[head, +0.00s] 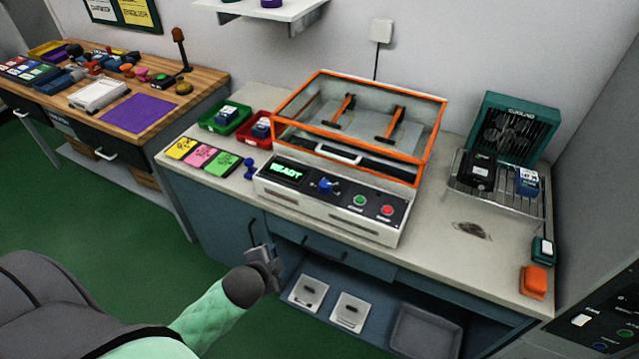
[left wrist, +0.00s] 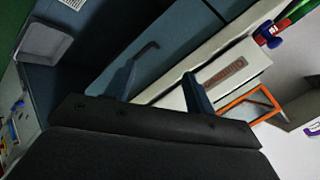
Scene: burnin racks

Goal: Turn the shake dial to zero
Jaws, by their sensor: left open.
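The shake machine (head: 330,212) stands on the grey bench, with a clear orange-framed lid (head: 360,115) that looks closed. Its front panel carries a green "READY" display (head: 287,171), a blue dial (head: 325,185), a green button (head: 359,201) and a red button (head: 387,210). The dial's markings are too small to read. My left gripper (head: 262,250) is open and empty, in front of the bench, below and left of the dial and apart from it. In the left wrist view its two fingers (left wrist: 160,86) stand apart with nothing between; the dial cannot be made out there. My right gripper is out of view.
Green (head: 225,117) and red (head: 257,128) trays, coloured cards (head: 203,157) and a blue dumbbell-shaped object (head: 250,168) lie left of the machine. A wire rack (head: 500,185) stands to its right. A drawer handle (head: 323,249) is near my left gripper.

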